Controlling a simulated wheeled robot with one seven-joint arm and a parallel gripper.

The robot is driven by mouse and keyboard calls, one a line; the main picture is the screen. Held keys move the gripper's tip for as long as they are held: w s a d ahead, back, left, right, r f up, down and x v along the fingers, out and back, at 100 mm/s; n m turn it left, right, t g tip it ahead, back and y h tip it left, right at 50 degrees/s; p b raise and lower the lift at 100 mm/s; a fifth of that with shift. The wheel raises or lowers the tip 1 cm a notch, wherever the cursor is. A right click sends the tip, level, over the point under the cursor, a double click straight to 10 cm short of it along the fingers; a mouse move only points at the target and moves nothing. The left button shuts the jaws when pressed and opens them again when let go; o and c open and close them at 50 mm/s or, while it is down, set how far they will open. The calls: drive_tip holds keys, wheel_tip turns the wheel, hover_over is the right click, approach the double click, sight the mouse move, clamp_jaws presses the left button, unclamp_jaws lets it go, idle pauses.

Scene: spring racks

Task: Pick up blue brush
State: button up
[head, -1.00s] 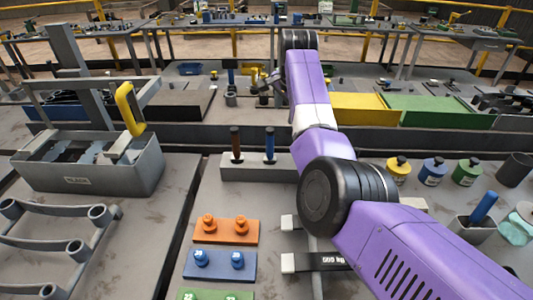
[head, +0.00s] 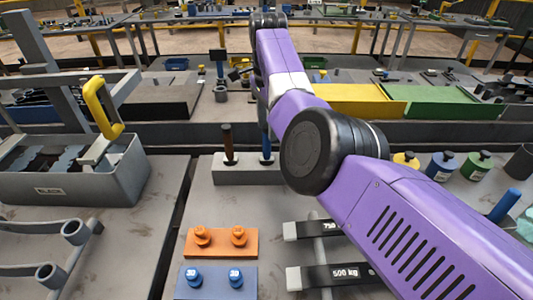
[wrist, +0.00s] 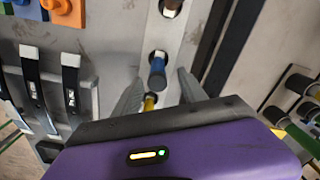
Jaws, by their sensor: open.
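The blue brush (head: 266,146) stands upright in a grey block rack (head: 232,176), right of a brown-handled brush (head: 228,145). In the head view my arm hides part of it and most of my gripper. In the wrist view my gripper (wrist: 163,72) is open, its two grey fingers reaching toward the rack. The blue handle (wrist: 157,77) shows between the fingers, close to the left one; whether they touch, and how deep they reach, I cannot tell. A yellow-tipped piece (wrist: 150,103) sits farther along the rack, beside the left finger.
Orange (head: 221,242) and blue (head: 216,282) boards with knobs lie in front of the rack. Yellow, blue and green bottles (head: 440,167) and another blue handle (head: 504,205) stand right of my arm. A grey bin (head: 75,188) stands left.

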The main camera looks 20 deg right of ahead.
sight(267, 152)
wheel_tip(267, 152, down, 4)
drive_tip(key=shift+s+f+p, duration=0.15)
drive_tip(key=shift+f+p, duration=0.1)
drive_tip(key=shift+p, duration=0.2)
clamp_jaws()
